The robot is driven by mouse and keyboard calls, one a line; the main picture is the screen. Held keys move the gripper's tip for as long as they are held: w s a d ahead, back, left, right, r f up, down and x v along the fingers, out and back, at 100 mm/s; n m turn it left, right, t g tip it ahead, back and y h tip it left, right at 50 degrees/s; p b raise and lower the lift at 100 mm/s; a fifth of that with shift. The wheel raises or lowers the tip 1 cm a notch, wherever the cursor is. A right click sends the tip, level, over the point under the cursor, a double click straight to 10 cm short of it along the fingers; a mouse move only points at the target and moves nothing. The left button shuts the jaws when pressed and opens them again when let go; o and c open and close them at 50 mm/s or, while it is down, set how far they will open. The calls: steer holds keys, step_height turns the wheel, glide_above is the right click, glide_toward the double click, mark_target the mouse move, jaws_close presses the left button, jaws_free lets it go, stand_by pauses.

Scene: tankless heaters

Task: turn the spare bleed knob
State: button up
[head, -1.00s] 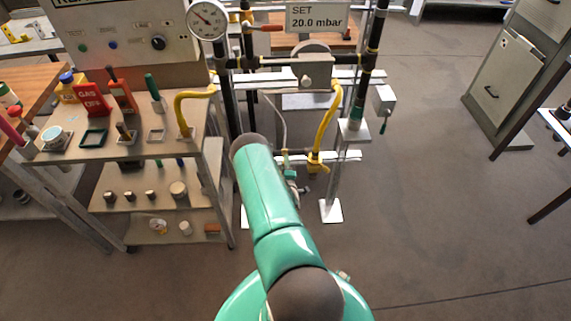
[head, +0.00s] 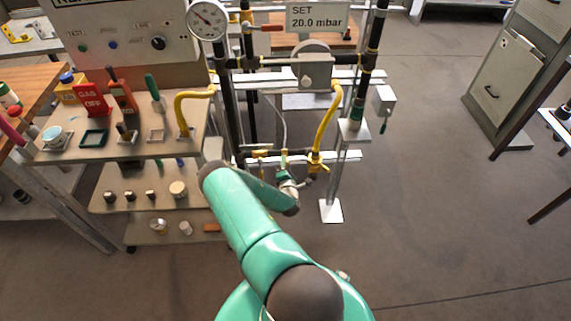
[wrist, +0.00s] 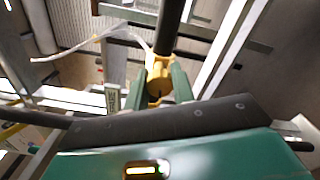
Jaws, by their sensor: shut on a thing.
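In the wrist view, the two green fingers of my gripper (wrist: 160,88) stand on either side of a brass-yellow piece (wrist: 158,72) at the end of a dark pipe. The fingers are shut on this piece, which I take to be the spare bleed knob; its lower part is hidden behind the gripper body. In the head view, my gripper (head: 286,180) is low at the pipe stand, just below the lower pipe. It is small there and partly hidden by my arm, so the grip itself is not clear.
A yellow hose (head: 327,120) runs down to a brass fitting (head: 316,163) right of my gripper. A pressure gauge (head: 207,20) and a "SET 20.0 mbar" sign (head: 317,17) are above. A cart (head: 130,146) with tools stands left.

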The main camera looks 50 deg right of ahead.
steer(key=shift+s, duration=0.1)
stand_by(0.3)
steer(key=o, duration=1)
steer(key=shift+r, duration=0.1)
steer(key=v, duration=1.3)
steer(key=shift+s+a, duration=0.3)
